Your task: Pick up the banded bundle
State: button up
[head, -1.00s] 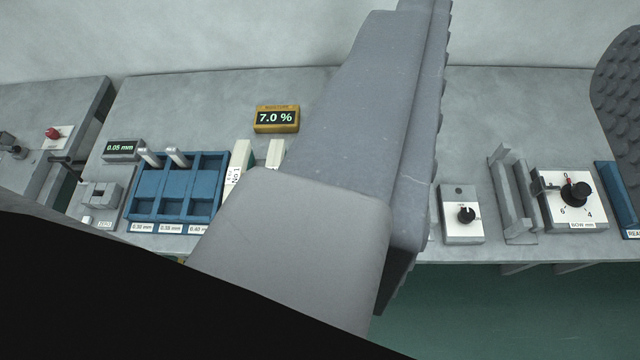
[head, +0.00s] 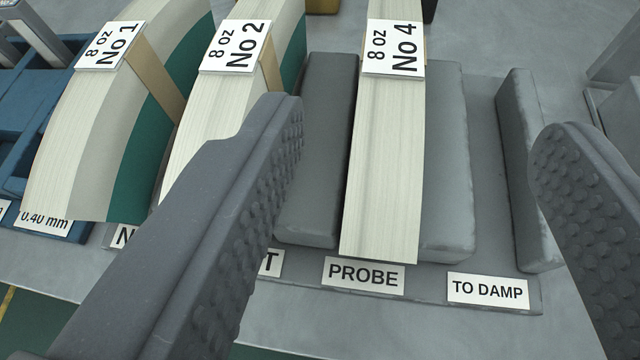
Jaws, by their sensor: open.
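Three pale bundles of curved sheets stand in a row in the head view. The bundle tagged No 1 (head: 70,150) has grey and green parts and a tan band across it. The bundle tagged No 2 (head: 205,125) also shows a tan band and some green; my left finger hides part of it. The bundle tagged No 4 (head: 385,180) stands on a grey holder behind the PROBE label; a little tan shows beside its tag. My gripper (head: 420,130) is open and empty. In the picture, its fingers lie on either side of No 4, with no clear contact.
Grey blocks (head: 320,150) flank the No 4 bundle. An upright grey plate (head: 530,190) stands between it and my right finger, near the TO DAMP label (head: 487,291). A blue rack (head: 20,150) is at the left. Bare bench shows at the upper right.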

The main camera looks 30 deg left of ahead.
aim_at(392, 51)
jog(key=x, duration=0.4)
jog(key=f+b+x, duration=0.1)
jog(key=x, duration=0.4)
jog(key=shift+s+a, duration=0.1)
jog(key=shift+s, duration=0.15)
jog(key=shift+b+x, duration=0.9)
jog(key=shift+x, duration=1.7)
jog(key=shift+s, duration=0.1)
grip_shut()
